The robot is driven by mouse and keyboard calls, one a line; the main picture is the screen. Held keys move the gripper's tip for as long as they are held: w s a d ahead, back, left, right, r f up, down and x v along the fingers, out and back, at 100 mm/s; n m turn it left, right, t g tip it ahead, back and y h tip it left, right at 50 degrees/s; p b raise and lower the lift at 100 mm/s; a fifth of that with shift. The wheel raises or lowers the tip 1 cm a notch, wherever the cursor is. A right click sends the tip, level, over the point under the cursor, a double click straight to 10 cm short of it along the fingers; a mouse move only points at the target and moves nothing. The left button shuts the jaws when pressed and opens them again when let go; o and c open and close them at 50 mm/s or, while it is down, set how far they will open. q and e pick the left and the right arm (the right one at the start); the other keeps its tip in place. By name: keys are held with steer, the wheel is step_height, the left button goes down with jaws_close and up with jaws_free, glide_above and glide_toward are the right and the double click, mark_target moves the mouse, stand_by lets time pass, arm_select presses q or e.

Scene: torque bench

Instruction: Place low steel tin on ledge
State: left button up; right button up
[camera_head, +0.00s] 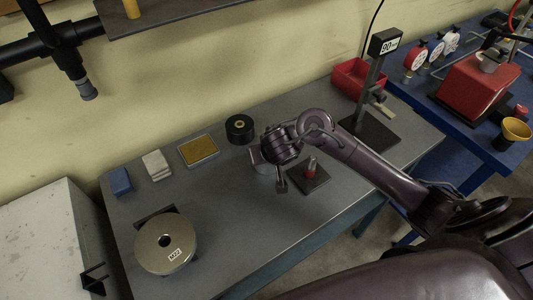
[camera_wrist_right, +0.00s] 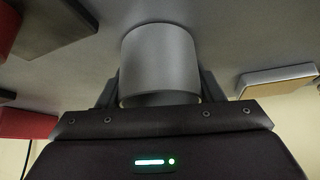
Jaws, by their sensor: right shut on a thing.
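The steel tin (camera_wrist_right: 160,62), a plain grey cylinder, is between the fingers of my right gripper (camera_wrist_right: 158,85), which is shut on it. In the head view my right gripper (camera_head: 266,165) is over the middle of the grey bench, and my wrist mostly hides the tin. I cannot tell whether the tin touches the bench top. A dark shelf (camera_head: 180,14) with a yellow object on it runs along the wall at the top left; it may be the ledge. My left gripper is not in view.
The front middle is clear.

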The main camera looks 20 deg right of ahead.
steer(key=o, duration=1.1)
steer(key=shift+w+d+f, duration=0.1)
steer(key=shift+d+f, duration=0.1)
steer(key=shift+d, duration=0.05)
steer(key=shift+a, duration=0.1)
